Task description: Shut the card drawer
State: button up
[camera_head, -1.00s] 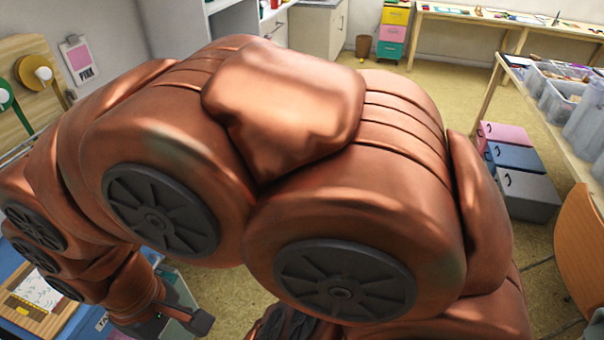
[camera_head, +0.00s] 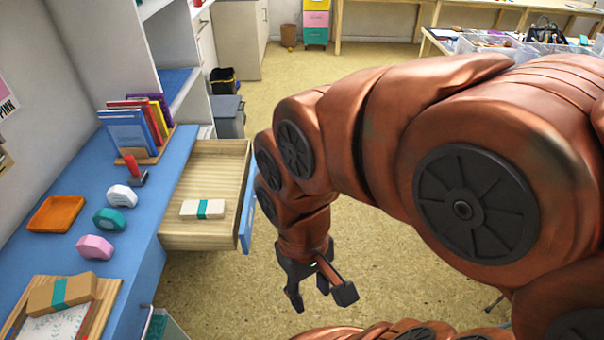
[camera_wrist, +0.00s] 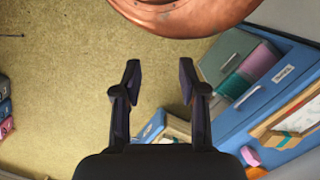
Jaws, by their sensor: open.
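A wooden drawer (camera_head: 212,160) with a blue front (camera_head: 248,214) stands pulled out from the blue desk. A pale card stack (camera_head: 203,209) with a teal band lies inside it. My gripper (camera_head: 320,298) is open and empty, pointing down over the floor, to the right of the drawer front and apart from it. In the wrist view my open fingers (camera_wrist: 160,78) have bare floor between their tips. Part of what looks like the same drawer (camera_wrist: 176,129) shows low between the fingers, mostly hidden by my gripper.
A grey bin (camera_head: 228,115) stands behind the drawer. Floor right of the drawer is clear.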

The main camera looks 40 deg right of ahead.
aim_at(228, 169)
jog(key=u, duration=0.1)
jog(key=k, duration=1.1)
jog(key=z, duration=0.25)
jog(key=i, duration=1.5)
jog(key=u, duration=0.85)
